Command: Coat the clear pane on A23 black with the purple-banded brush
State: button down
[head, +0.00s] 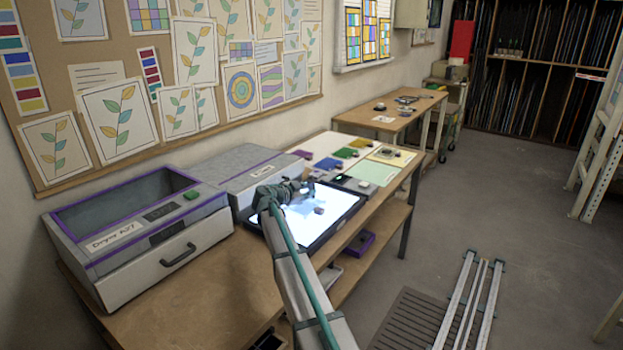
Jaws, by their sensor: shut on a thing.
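My gripper (305,188) is at the far end of my arm, low over a glowing light table (347,212). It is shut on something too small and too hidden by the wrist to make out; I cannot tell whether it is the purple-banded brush. A small dark piece (319,211) shows on the lit surface, just right of and below the gripper. I cannot make out a clear pane or an A23 label in this view. My wrist hides the left part of the lit surface.
A grey, purple-trimmed box labelled Dryer (115,235) stands left on the bench, beside a closed grey case (235,172). The bench front (190,305) is bare.

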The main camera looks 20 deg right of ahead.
jog(key=s+a+p, duration=0.2)
jog(key=s+a, duration=0.2)
jog(key=a, duration=0.3)
jog(key=shift+f+p, duration=0.25)
jog(key=shift+p, duration=0.05)
jog(key=shift+s+a+r, duration=0.1)
jog(key=shift+s+r, duration=0.05)
jog(key=shift+b, duration=0.85)
jog(key=shift+b, duration=1)
jog(key=shift+f+b, duration=0.5)
jog(key=shift+b, duration=1.05)
dwell(0.6)
